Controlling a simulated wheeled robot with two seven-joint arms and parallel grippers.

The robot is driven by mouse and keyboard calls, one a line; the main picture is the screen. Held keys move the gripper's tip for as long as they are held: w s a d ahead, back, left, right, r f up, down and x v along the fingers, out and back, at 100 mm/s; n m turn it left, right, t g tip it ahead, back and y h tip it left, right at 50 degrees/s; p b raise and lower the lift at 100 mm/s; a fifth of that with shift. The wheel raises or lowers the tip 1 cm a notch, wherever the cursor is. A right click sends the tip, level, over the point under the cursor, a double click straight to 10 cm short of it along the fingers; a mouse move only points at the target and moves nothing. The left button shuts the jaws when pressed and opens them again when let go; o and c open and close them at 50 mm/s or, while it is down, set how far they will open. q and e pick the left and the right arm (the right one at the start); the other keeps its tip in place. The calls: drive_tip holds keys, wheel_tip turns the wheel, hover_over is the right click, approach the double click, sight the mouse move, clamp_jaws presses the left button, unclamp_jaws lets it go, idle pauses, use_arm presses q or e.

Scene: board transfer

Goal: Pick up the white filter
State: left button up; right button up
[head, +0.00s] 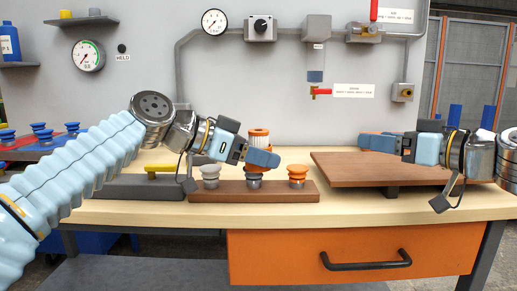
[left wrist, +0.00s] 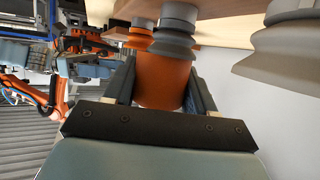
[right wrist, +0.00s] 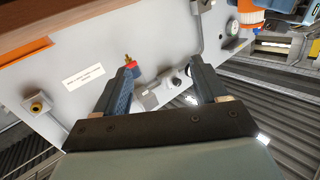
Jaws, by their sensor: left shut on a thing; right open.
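My left gripper (head: 264,158) is shut on an orange-and-white filter (head: 258,136) above the middle of the small brown rack (head: 225,195). In the left wrist view the filter's orange body (left wrist: 160,82) is between the fingers, with a grey collar beyond. I cannot tell whether it is clear of the rack. A whitish cup-shaped piece (head: 210,171) stands at the rack's left, apart from the fingers; it looks large and pale in the left wrist view (left wrist: 275,45). An orange one (head: 297,172) stands at the right. My right gripper (head: 376,142) is open and empty above the raised brown board (head: 335,173).
The raised board covers the right of the pale bench top (head: 350,210). A grey fixture with a yellow handle (head: 165,169) stands left of the rack. Behind are a grey wall panel with gauges (head: 214,22), pipes and a red-handled valve (head: 321,91). An orange drawer (head: 290,265) is below.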

sight(270, 147)
drive_tip(key=s+a+r+n+g+y, duration=0.1)
drive_tip(key=s+a+n+g+y, duration=0.15)
drive_tip(key=a, duration=0.25)
drive_tip(key=s+a+r+n+g+y, duration=0.1)
drive_tip(key=s+a+n+g+y, duration=0.1)
drive_tip(key=a+n+g+y, duration=0.3)
drive_tip(key=shift+m+t+h, duration=0.45)
drive_tip(key=shift+t+h, duration=0.2)
drive_tip(key=shift+h, duration=0.1)
drive_tip(key=x, duration=1.2)
drive_tip(key=shift+w+a+f, duration=0.25)
drive_tip(key=shift+w+f, duration=0.05)
drive_tip(key=shift+f, duration=0.1)
drive_tip(key=shift+c, duration=0.5)
drive_tip(key=c, duration=1.1)
drive_tip(key=shift+o, duration=0.2)
wheel_tip(270, 147, up, 10)
